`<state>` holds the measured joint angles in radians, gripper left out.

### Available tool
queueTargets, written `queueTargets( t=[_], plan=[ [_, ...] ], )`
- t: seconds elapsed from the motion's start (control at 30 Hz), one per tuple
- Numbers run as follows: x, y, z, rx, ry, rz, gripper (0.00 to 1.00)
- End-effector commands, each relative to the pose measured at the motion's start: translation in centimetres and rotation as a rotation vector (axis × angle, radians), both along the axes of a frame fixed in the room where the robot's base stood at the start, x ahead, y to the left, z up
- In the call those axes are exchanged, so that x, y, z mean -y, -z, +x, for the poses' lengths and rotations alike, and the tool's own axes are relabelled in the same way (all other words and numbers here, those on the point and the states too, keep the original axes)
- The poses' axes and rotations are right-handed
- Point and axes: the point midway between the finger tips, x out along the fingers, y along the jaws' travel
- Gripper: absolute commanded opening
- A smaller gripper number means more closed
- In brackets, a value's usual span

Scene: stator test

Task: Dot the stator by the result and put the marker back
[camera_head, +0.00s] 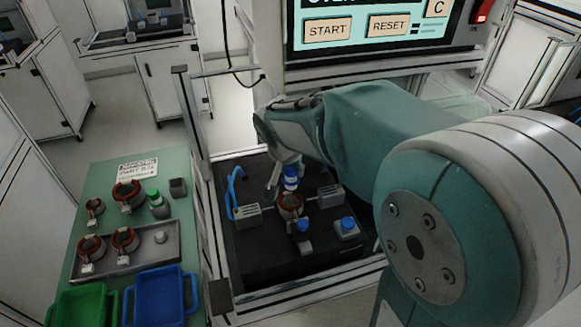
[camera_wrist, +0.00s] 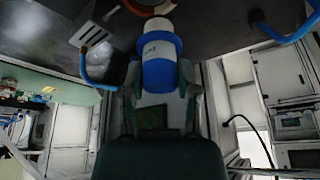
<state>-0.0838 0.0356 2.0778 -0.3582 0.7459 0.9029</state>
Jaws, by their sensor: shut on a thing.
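My gripper (camera_head: 284,174) is shut on a blue and white marker (camera_head: 291,180) over the black test fixture (camera_head: 262,262). In the wrist view the marker (camera_wrist: 160,72) is between the fingers (camera_wrist: 158,88), with its white end toward the stator. The stator (camera_head: 291,206), with copper-coloured windings, sits in the fixture between two grey blocks, right below the marker. Only a bit of its orange edge shows at the top of the wrist view. I cannot tell whether the marker touches it. A green marker (camera_head: 154,198) stands on the side table beside a small dark block (camera_head: 178,187).
The green side table (camera_head: 103,185) holds several stators, a grey tray (camera_head: 178,262), a green bin (camera_head: 86,306) and a blue bin (camera_head: 159,297). The fixture has a blue handle (camera_head: 233,190) and blue knobs (camera_head: 347,224). The screen (camera_head: 360,44) shows START and RESET; its top text is cut off.

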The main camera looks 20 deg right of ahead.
Motion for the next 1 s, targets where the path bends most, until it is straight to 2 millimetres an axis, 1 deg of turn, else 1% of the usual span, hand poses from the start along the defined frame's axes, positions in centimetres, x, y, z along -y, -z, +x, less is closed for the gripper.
queueTargets(
  t=[0.2, 0.33, 1.0],
  plan=[
    [0.0, 0.3, 0.0, -0.001, 0.000, 0.000, 0.00],
    [0.0, 0.0, 0.0, -0.001, 0.000, 0.000, 0.00],
    [0.0, -4.6, 0.0, 0.001, 0.000, -0.001, 0.00]
  ],
)
